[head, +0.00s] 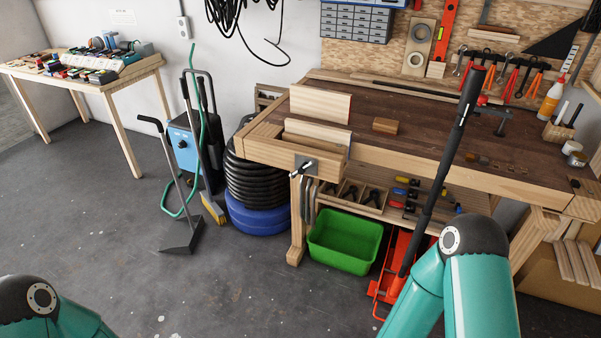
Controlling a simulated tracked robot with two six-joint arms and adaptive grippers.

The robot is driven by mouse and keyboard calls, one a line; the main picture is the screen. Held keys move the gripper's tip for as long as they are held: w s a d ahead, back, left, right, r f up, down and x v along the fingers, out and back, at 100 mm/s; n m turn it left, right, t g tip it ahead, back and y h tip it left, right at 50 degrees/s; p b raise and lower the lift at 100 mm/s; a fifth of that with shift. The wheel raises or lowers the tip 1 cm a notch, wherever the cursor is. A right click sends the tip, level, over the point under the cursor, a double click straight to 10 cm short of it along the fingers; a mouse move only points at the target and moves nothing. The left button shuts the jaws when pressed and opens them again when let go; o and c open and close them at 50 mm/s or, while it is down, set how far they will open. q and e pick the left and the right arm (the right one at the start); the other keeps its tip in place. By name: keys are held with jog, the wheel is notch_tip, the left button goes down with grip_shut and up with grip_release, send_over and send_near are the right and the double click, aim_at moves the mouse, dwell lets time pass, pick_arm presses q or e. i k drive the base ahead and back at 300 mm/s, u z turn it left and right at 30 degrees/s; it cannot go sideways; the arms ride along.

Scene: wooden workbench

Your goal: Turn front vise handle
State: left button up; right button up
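The wooden workbench (415,147) stands right of centre. At its front left corner is the front vise (316,143), with a pale wooden jaw. A small grey metal plate sits on the vise's front face, and a short handle (302,167) with a pale end and dark parts sticks out there, tilted. Neither of my grippers is in view. Only teal and black links of my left arm show at the bottom left and of my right arm at the bottom right. Nothing of mine touches the vise or handle in this view.
A green bin (345,241) and a red floor jack (392,266) with a long, upright black handle (450,150) stand below the bench. Black hoses on a blue drum (257,215) stand left of the vise. Open floor (220,290) lies in front.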

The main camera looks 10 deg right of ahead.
aim_at(306, 167)
jog(key=u, duration=0.1)
jog(key=i, duration=1)
jog(key=z, duration=0.1)
